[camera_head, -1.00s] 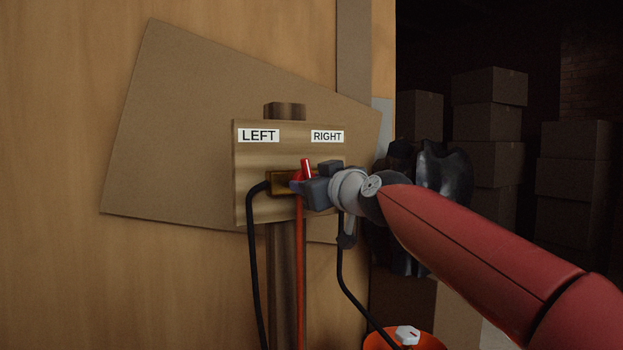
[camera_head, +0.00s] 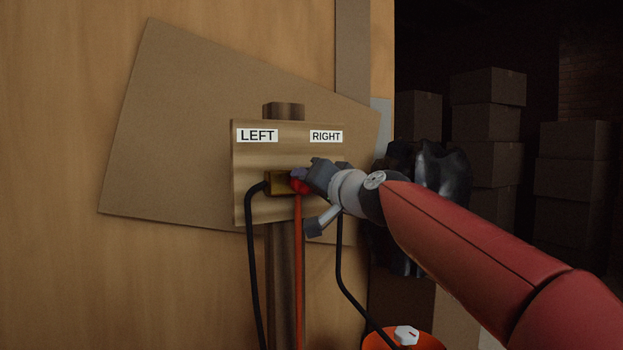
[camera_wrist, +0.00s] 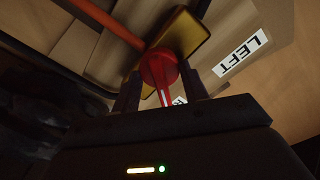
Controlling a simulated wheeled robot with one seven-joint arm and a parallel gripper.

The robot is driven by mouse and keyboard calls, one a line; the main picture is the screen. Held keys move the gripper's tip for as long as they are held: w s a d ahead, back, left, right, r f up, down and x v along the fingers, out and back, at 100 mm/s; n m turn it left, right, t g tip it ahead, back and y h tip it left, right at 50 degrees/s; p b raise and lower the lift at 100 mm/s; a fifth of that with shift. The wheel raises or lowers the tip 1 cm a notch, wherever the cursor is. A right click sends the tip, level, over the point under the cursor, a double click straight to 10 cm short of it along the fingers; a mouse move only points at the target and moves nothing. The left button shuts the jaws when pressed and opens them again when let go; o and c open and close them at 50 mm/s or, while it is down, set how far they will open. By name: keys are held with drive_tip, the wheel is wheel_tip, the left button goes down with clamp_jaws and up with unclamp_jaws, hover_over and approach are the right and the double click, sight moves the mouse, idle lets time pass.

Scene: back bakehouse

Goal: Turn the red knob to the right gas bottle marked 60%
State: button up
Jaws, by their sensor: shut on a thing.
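The red knob (camera_head: 299,186) sits on a brass block (camera_head: 281,184) on a wooden board (camera_head: 252,205) labelled LEFT (camera_head: 257,135) and RIGHT (camera_head: 326,136). My gripper (camera_head: 307,180) is at the knob, its fingers covering part of it in the head view. The pointer slants between up and the RIGHT side. No 60% mark is visible.
A red hose (camera_head: 298,270) hangs below the knob. Black hoses run from the left (camera_head: 252,250) and right (camera_head: 340,260) of the block. The right one leads towards an orange round top (camera_head: 425,342) with a white valve (camera_head: 406,334). Stacked boxes (camera_head: 487,105) stand behind right.

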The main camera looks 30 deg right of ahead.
drive_tip(key=shift+r+m, duration=0.15)
drive_tip(key=shift+m, duration=0.55)
drive_tip(key=o, duration=1)
drive_tip(key=shift+s, duration=0.1)
drive_tip(key=shift+s, duration=3.85)
